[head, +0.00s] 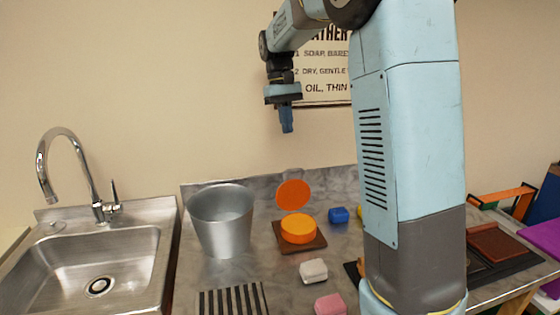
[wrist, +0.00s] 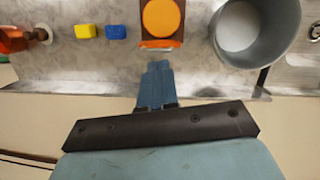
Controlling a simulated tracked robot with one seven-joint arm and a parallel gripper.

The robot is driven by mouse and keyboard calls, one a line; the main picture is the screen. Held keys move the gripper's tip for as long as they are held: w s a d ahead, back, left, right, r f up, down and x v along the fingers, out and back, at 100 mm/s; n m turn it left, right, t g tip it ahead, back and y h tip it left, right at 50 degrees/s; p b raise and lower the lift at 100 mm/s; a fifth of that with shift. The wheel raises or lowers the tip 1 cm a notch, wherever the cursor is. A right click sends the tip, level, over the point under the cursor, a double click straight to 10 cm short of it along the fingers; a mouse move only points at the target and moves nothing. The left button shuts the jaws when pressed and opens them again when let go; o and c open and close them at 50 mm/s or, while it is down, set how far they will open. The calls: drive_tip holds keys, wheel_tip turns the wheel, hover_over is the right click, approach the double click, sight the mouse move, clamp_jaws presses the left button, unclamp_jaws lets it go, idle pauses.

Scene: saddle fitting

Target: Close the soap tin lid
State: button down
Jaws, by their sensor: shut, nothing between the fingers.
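The soap tin (head: 298,230) is a round orange tin on a brown square board. Its orange lid (head: 293,194) stands open, upright at the tin's back edge. In the wrist view the tin (wrist: 162,17) shows from above and the lid (wrist: 158,44) shows nearly edge-on as a thin orange strip. My gripper (head: 287,128) is up in front of the wall, well above the lid. Its blue fingers (wrist: 157,72) are shut and empty, pointing down. In the wrist view their tips appear just below the lid, on its wall side.
A metal bucket (head: 222,220) stands left of the tin, beside the sink (head: 95,262). A blue block (head: 338,215) lies to the right. A white block (head: 313,270), a pink block (head: 330,304) and a striped rack (head: 232,300) are in front. My arm hides part of the counter.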

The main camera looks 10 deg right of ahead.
drive_tip(key=w+a+f+g, duration=0.1)
drive_tip(key=w+a+f, duration=0.1)
drive_tip(key=w, duration=0.2)
drive_tip(key=w+x, duration=0.1)
drive_tip(key=x, duration=0.9)
drive_tip(key=shift+f+h, duration=0.25)
drive_tip(key=shift+h, duration=0.15)
drive_tip(key=shift+s, duration=0.1)
